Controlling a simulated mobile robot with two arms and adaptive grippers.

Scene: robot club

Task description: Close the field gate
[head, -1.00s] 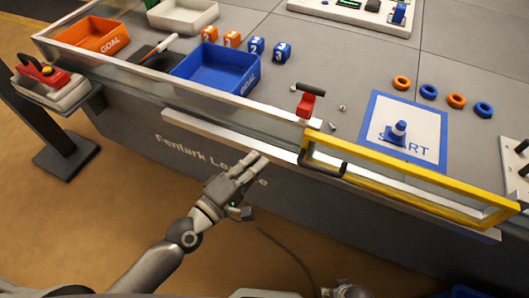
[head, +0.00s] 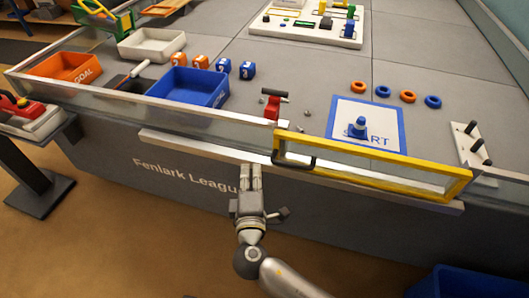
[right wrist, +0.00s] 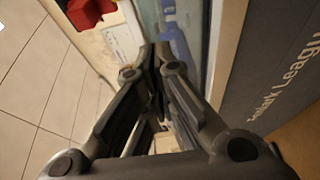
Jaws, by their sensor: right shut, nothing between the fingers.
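The field gate (head: 375,164) is a yellow frame with a clear pane in the front wall of the field. Its left end, with a black handle (head: 294,161), is close to the end of the fixed wall; I cannot tell if a small gap is left. A red latch with a black grip (head: 273,103) stands at that wall end. My right gripper (head: 250,168) is shut and empty, in front of the wall just left of the handle, apart from it. Its shut fingers also show in the right wrist view (right wrist: 155,50). My left gripper is out of view.
The wall's pale ledge (head: 190,145) runs below the gate. Inside are a blue bin (head: 190,87), an orange bin (head: 65,67), a start mat (head: 385,112) with a blue cone (head: 358,128), and several rings. A red-buttoned stand (head: 30,115) is at left.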

